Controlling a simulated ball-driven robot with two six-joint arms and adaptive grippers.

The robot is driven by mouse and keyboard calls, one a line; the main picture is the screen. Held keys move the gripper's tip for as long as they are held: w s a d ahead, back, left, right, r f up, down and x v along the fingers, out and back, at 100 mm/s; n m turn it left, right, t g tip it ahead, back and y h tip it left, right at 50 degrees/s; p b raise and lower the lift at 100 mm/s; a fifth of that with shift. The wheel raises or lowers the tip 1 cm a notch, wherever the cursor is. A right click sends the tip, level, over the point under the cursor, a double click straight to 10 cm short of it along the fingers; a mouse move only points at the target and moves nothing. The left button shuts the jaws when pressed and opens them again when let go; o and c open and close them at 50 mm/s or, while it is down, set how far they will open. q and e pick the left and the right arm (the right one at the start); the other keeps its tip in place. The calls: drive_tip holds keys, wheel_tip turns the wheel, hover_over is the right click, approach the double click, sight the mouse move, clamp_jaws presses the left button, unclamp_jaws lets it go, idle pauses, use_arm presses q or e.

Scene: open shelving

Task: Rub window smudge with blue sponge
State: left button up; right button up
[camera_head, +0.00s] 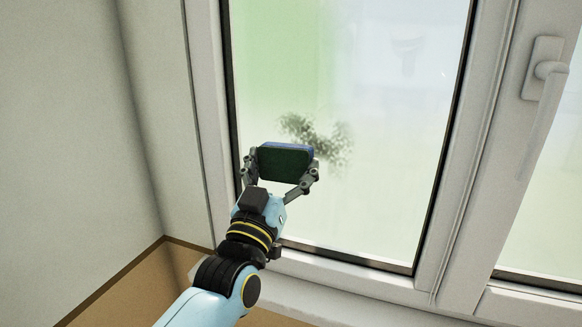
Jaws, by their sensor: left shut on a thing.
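My left gripper (282,170) is shut on the blue sponge (286,147), which shows a dark green face towards me and a blue edge on top. The sponge is held in front of the lower left part of the window pane (390,190). A dark speckled smudge (325,137) marks the glass just above and to the right of the sponge. The sponge overlaps the smudge's lower left part in the picture. I cannot tell whether the sponge touches the glass. My right gripper is not in view.
A white window frame (205,130) surrounds the pane, with a handle (545,75) at the right. A sill (310,295) runs below. A plain wall (70,130) stands at the left, above a brown surface (135,290).

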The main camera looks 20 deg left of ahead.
sight(296, 157)
use_arm(q)
drive_tip(key=shift+a, duration=1.4)
drive_tip(key=shift+a+r+p, duration=0.1)
drive_tip(key=shift+r+p, duration=1.15)
drive_tip(key=shift+p, duration=0.1)
drive_tip(key=shift+d+f, duration=0.15)
drive_tip(key=shift+d, duration=0.25)
drive_tip(key=shift+w+d+b, duration=0.1)
drive_tip(key=shift+d+b, duration=0.35)
drive_tip(key=shift+d, duration=1.9)
drive_tip(key=shift+w+d, duration=0.2)
drive_tip(key=shift+d, duration=1.2)
drive_tip(key=shift+w+d+r, duration=0.1)
drive_tip(key=shift+w+d, duration=0.05)
drive_tip(key=shift+d, duration=1.4)
drive_tip(key=shift+w+d+r, duration=0.1)
drive_tip(key=shift+d, duration=1.45)
drive_tip(key=shift+s+d+r+p, duration=0.1)
drive_tip(key=shift+r+p, duration=0.25)
drive_tip(key=shift+r, duration=0.85)
drive_tip(key=shift+s+a, duration=0.15)
drive_tip(key=shift+a, duration=1.45)
drive_tip(key=shift+s+a+f, duration=0.1)
drive_tip(key=shift+a, duration=0.65)
drive_tip(key=shift+s+a+f, duration=0.15)
drive_tip(key=shift+a, duration=0.6)
drive_tip(key=shift+s+a+f, duration=0.1)
drive_tip(key=shift+a, duration=1.55)
drive_tip(key=shift+s+a, duration=0.1)
drive_tip(key=shift+a, duration=2.5)
